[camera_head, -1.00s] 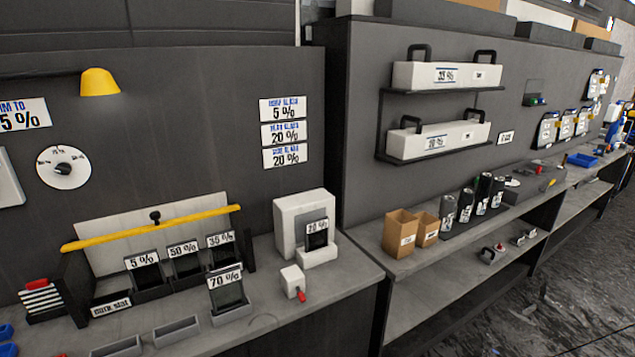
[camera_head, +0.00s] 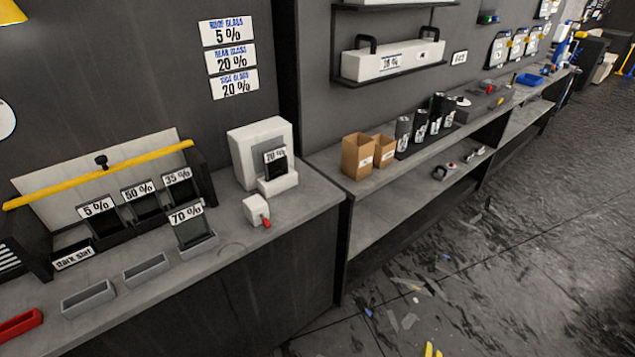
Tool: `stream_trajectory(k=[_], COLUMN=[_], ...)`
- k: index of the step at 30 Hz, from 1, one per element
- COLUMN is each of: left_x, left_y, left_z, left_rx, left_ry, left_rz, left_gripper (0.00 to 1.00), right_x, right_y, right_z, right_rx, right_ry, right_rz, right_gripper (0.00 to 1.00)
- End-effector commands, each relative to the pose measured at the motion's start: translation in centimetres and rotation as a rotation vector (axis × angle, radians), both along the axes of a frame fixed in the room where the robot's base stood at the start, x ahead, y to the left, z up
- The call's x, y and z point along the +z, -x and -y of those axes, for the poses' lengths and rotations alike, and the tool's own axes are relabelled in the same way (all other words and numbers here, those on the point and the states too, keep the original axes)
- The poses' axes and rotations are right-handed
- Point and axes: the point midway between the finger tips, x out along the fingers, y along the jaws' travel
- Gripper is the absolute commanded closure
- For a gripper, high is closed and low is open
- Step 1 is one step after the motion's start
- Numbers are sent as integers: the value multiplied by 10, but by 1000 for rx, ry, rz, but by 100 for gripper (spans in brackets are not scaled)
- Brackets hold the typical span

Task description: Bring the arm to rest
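Neither of my grippers nor any part of my arms shows in the head view. On the left bench (camera_head: 235,220), tint samples marked 5 % (camera_head: 103,222), 50 % (camera_head: 143,203) and 35 % (camera_head: 181,186) stand in a dark rack under a yellow bar (camera_head: 100,174). A 70 % sample (camera_head: 191,228) stands upright in a grey holder in front of them. A white device (camera_head: 258,150) behind holds a sample that seems marked 20 % (camera_head: 276,168). A small white block with a red tip (camera_head: 256,211) sits near it.
Two empty grey trays (camera_head: 88,300) (camera_head: 146,269) and a red tray (camera_head: 20,325) lie along the bench front. The right bench holds cardboard boxes (camera_head: 357,157), dark cans (camera_head: 403,135) and a blue tray (camera_head: 530,79). The floor (camera_head: 480,270) is open, with scattered scraps.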

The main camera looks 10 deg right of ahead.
Motion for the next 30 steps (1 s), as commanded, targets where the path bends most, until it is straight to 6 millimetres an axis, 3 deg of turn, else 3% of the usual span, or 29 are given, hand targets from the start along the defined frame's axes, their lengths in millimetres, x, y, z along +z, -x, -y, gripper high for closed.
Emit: stream_trajectory(k=[5,8,14,21,30], left_x=[0,0,0,0,0], left_y=[0,0,0,0,0], left_z=[0,0,0,0,0], left_rx=[0,0,0,0,0], left_ry=[0,0,0,0,0], left_rz=[0,0,0,0,1], left_gripper=[64,64,64,64,64], right_x=[-61,-108,-201,-298,-386], right_y=[1,6,31,85,173], right_z=[-12,-20,-35,-45,-47], right_rx=[5,4,-14,-65,-164], right_ry=[-51,-93,-183,-280,-373], right_rz=[-47,-85,-157,-241,-333], right_gripper=[0,0,0,0,0])
